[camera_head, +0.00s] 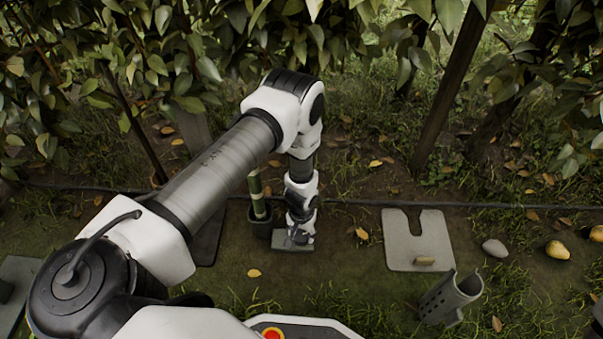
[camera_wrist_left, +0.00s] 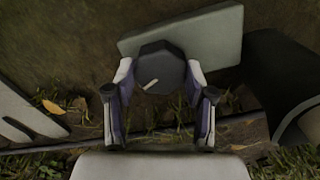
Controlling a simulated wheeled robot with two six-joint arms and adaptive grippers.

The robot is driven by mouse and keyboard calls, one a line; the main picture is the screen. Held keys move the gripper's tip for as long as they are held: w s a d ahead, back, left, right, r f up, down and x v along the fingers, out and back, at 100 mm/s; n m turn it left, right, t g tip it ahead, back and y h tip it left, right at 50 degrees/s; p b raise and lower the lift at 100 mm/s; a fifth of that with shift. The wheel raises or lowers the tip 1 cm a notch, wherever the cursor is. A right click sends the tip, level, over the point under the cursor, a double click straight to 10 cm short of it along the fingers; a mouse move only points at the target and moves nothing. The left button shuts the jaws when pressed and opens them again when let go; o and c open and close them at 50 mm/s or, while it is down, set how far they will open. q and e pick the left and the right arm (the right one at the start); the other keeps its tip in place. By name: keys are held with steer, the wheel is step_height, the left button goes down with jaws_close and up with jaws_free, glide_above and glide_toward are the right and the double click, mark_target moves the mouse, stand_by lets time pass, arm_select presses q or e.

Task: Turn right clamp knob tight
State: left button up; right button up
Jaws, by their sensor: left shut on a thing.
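A dark many-sided knob (camera_wrist_left: 160,62) with a white pointer mark sits over a pale grey plate (camera_wrist_left: 205,35) in the left wrist view. My left gripper (camera_wrist_left: 160,78) is shut on this knob, one finger against each side. In the head view my left gripper (camera_head: 300,234) points down over the same small plate (camera_head: 291,247), just right of a dark pot. The knob is hidden behind the gripper there. My right gripper does not show.
The dark pot (camera_head: 259,226) holds a green stake (camera_head: 257,195). A slotted grey plate (camera_head: 418,251) lies to the right. A thin hose crosses behind, below the foliage.

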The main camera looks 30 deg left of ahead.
mark_target(301, 235)
arm_select(q)
steer(key=m, duration=0.5)
stand_by(0.5)
steer(key=o, duration=1.2)
steer(key=shift+f, duration=0.1)
steer(key=shift+c, duration=0.2)
step_height(301, 235, up, 12)
